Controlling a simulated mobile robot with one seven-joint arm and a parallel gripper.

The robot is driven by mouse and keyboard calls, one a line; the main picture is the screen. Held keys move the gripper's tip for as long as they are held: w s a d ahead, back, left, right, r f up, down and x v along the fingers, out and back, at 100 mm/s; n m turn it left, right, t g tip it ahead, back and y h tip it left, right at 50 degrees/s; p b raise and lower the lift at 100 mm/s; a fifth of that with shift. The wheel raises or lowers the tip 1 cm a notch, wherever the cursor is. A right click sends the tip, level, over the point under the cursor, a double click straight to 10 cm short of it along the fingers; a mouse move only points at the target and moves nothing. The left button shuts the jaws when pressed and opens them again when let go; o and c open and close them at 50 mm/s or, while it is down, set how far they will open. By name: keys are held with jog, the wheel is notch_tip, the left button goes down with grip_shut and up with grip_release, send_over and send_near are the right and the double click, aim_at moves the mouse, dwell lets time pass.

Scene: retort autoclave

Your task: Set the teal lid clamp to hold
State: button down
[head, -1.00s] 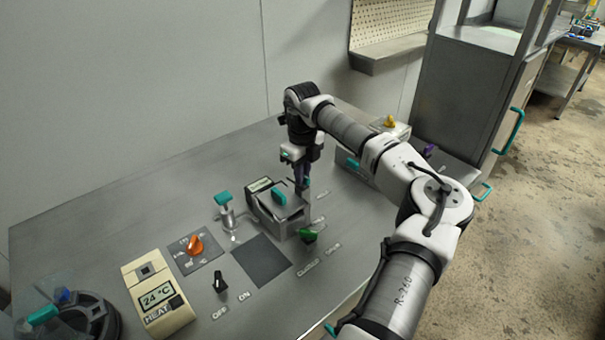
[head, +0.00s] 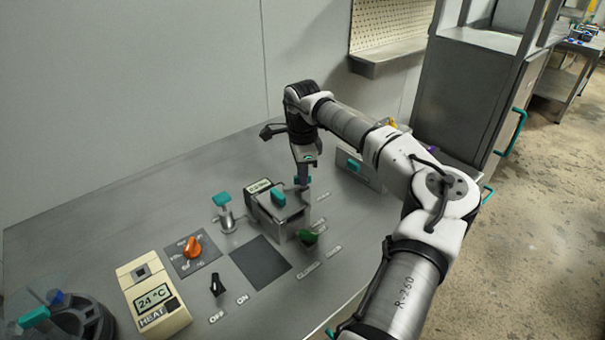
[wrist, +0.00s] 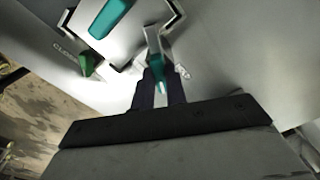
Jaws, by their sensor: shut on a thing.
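The teal lid clamp (wrist: 158,66) is a small teal-tipped lever beside the grey metal box (head: 292,224). In the wrist view it stands between my gripper's two dark fingers (wrist: 160,90), which are shut on it. In the head view my gripper (head: 303,180) points down at the box's back right side, and only a bit of teal shows by the fingertips. A larger teal handle (head: 279,198) is on top of the box lid. It also shows in the wrist view (wrist: 110,16). Labels lie on the panel near the clamp, too small to read surely.
A green knob (head: 308,236) sits at the box's front right. A teal-topped post (head: 223,207), an orange dial (head: 192,246), a black switch (head: 217,285) and a cream heat display (head: 153,297) stand to the left. Another grey box (head: 353,170) is behind right.

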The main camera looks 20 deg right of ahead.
jog(key=n, duration=0.5)
jog(key=shift+n, duration=0.4)
dwell(0.3)
jog(key=c, duration=1.4)
grip_release()
jog(key=shift+c, duration=0.2)
notch_tip(320, 180, up, 14)
jog(key=b, duration=0.2)
jog(key=shift+f, duration=0.1)
